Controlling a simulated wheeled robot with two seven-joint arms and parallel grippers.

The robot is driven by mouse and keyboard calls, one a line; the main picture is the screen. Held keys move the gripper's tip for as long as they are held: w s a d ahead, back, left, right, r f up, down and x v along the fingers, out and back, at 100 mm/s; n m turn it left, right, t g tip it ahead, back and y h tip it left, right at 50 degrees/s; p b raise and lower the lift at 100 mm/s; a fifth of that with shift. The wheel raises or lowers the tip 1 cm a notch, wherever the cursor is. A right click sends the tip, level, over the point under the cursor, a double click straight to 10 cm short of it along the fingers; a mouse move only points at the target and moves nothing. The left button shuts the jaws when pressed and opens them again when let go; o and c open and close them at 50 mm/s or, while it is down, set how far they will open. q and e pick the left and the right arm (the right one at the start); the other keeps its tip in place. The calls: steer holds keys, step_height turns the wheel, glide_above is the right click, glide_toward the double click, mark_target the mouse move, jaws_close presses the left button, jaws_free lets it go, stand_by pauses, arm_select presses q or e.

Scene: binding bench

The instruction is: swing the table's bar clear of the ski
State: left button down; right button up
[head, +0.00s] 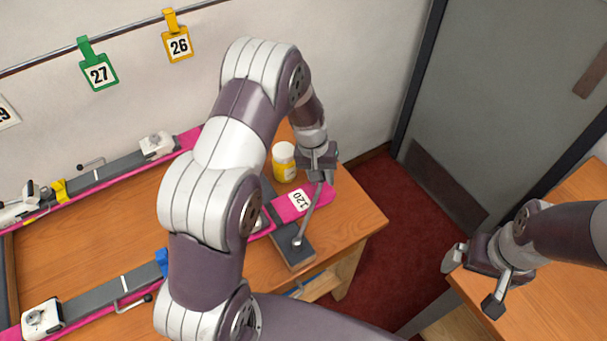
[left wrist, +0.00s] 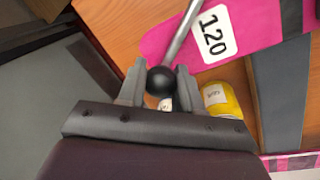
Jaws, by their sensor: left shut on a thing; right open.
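The pink ski (head: 322,194) with a white 120 label lies on the near bench, its tip toward the right end. The table's bar (head: 307,220) is a thin grey rod rising from a dark base plate near the bench's front edge. It crosses over the ski's tip, beside the label. In the left wrist view the bar (left wrist: 183,32) ends in a black ball knob (left wrist: 160,81) between my left fingers. My left gripper (head: 320,176) is shut on this knob, above the far side of the ski. My right gripper (head: 472,282) is open and empty at the right.
A yellow jar (head: 284,168) with a white lid stands close beside my left gripper. Another pink ski (head: 188,138) lies along the back in clamps. The floor (head: 375,210) between the bench and the right-hand table (head: 555,285) is clear. My left arm hides the bench's middle.

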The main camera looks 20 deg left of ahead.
arm_select(q)
steer(key=s+d+m+g+b, duration=0.1)
steer(key=s+d+m, duration=0.2)
steer(key=d+m, duration=0.4)
steer(key=shift+d+r+m+b, duration=0.15)
steer(key=shift+d+m+b, duration=0.25)
steer(key=shift+d, duration=1.55)
steer(key=shift+s, duration=0.1)
steer(key=c, duration=0.9)
jaws_free()
steer(key=shift+o, duration=0.6)
steer(key=shift+s+d, duration=0.1)
